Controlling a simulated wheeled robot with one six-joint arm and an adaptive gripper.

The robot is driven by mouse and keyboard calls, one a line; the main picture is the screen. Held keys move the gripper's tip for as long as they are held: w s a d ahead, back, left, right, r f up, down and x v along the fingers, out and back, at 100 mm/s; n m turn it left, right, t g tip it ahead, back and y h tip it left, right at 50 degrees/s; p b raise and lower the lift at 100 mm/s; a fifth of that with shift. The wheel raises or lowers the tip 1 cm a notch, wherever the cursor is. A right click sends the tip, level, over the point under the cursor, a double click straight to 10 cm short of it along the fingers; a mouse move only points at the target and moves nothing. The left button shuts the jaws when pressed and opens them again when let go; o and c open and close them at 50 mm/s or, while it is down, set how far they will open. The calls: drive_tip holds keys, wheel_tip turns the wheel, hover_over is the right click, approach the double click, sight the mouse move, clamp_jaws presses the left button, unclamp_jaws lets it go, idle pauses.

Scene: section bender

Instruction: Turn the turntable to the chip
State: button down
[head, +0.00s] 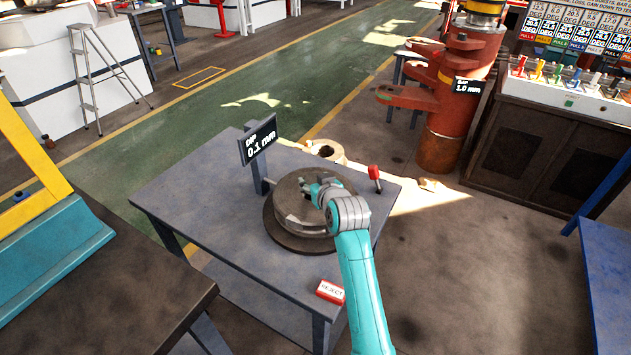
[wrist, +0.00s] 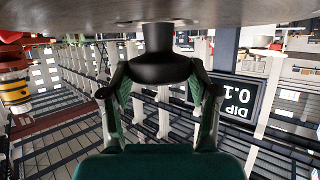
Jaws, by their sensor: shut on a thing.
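The turntable (head: 285,222) is a round, dark grey-brown disc on a wider round base, standing on a grey table. My gripper (head: 313,190) is over its top, with the teal arm reaching in from the lower right. In the wrist view, which looks upside down, the two fingers of my gripper (wrist: 158,92) are closed around a dark rounded knob (wrist: 155,68). The knob joins a grey surface (wrist: 60,12) along the top of that view. I cannot make out a chip on the turntable; my gripper and arm cover part of the disc.
A display (head: 259,140) reading "DIP 0.1 mm" stands at the table's (head: 190,205) back edge. A red-handled lever (head: 375,173) is right of the turntable. A red and white REJECT block (head: 330,291) lies near the front corner. A dark bench (head: 110,300) is front left.

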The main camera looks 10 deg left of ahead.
drive_tip(key=m+h, duration=0.1)
drive_tip(key=m+t+h, duration=0.1)
drive_tip(key=m+h, duration=0.1)
drive_tip(key=shift+s+a+h, duration=0.1)
drive_tip(key=shift+a+h, duration=0.2)
drive_tip(key=shift+h, duration=0.1)
drive_tip(key=shift+m+t+h, duration=0.3)
drive_tip(key=shift+m+h, duration=1.3)
drive_tip(key=shift+h, duration=0.1)
drive_tip(key=shift+c, duration=1.3)
unclamp_jaws()
drive_tip(key=v, duration=1.2)
drive_tip(key=shift+a, duration=0.2)
